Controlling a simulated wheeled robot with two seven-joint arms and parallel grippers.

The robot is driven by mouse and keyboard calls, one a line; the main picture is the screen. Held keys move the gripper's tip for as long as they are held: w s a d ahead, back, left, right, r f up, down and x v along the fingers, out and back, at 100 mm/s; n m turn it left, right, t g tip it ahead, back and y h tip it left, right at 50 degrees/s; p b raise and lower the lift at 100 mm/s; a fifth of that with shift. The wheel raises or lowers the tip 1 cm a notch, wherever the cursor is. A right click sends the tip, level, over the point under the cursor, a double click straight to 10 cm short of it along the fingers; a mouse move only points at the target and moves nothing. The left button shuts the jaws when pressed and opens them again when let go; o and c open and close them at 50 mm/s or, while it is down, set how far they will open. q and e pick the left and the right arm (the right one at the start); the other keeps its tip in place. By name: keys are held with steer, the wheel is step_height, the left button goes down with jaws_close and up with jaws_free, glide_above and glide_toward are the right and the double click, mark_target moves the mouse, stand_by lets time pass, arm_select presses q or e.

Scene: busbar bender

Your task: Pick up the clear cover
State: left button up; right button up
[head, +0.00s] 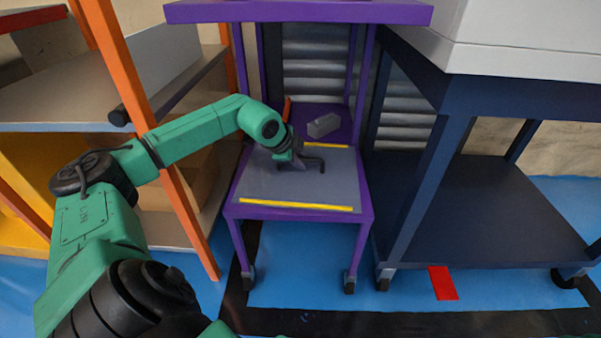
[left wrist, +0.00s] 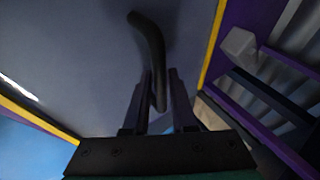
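The clear cover (head: 262,185) looks like a flat grey, see-through panel lying on the purple cart, with yellow strips along its near and far edges. It also fills much of the left wrist view (left wrist: 85,55). Its bent black handle (head: 316,162) stands up from it. My left gripper (head: 298,163) is low over the panel at the handle. In the left wrist view the handle (left wrist: 149,38) runs down between the two fingers (left wrist: 161,85), with little gap beside it. I cannot tell whether the fingers press on it. My right gripper is not in view.
A small grey block (head: 323,125) sits on the purple cart (head: 300,213) behind the panel. Purple posts and an upper shelf (head: 300,11) frame the cart. An orange-post rack (head: 180,193) stands left, a dark blue table (head: 480,215) right. A red patch (head: 443,283) marks the floor.

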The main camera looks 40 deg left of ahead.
arm_select(q)
jaws_close()
stand_by(1.4)
